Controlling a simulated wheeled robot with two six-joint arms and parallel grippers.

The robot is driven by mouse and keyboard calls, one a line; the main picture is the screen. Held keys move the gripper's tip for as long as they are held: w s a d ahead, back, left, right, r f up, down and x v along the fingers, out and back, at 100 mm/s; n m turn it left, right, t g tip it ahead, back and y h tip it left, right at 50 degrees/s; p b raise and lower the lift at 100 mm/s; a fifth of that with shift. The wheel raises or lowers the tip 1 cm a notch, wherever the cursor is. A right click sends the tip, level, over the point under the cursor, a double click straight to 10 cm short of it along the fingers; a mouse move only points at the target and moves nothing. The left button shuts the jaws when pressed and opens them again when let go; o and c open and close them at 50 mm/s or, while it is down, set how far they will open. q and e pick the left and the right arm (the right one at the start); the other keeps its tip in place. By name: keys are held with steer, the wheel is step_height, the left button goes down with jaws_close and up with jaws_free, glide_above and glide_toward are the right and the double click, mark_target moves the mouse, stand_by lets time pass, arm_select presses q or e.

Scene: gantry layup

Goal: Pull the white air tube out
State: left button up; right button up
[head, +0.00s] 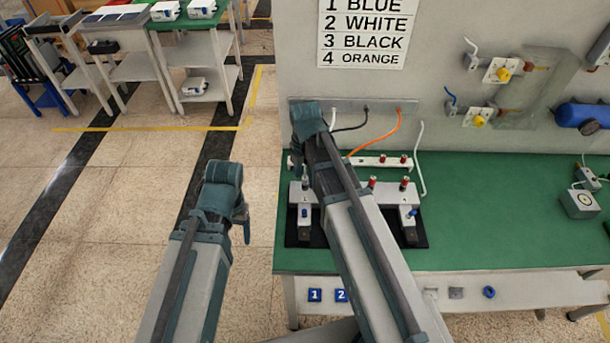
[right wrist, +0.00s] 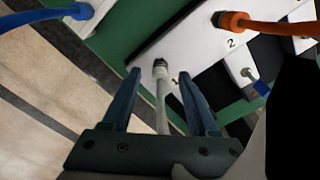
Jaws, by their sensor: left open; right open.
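In the right wrist view, the white air tube (right wrist: 161,108) runs up between the two fingers of my right gripper (right wrist: 159,80). Its end sits in a dark fitting (right wrist: 160,66) on a white block, beside a mark that looks like "1". The fingers are apart, with gaps on both sides of the tube. In the head view my right gripper (head: 308,118) is over the block (head: 385,189) on the green bench and hides part of it; its fingertips are hidden there. My left gripper (head: 240,215) is open and empty, left of the bench.
An orange tube (right wrist: 265,24) runs to a fitting near mark "2", and a blue tube (right wrist: 48,15) lies upper left. In the head view a black tube (head: 352,127) and another white tube (head: 421,160) show nearby. A sign (head: 367,32) lists colours.

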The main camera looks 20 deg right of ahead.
jaws_close()
stand_by(0.6)
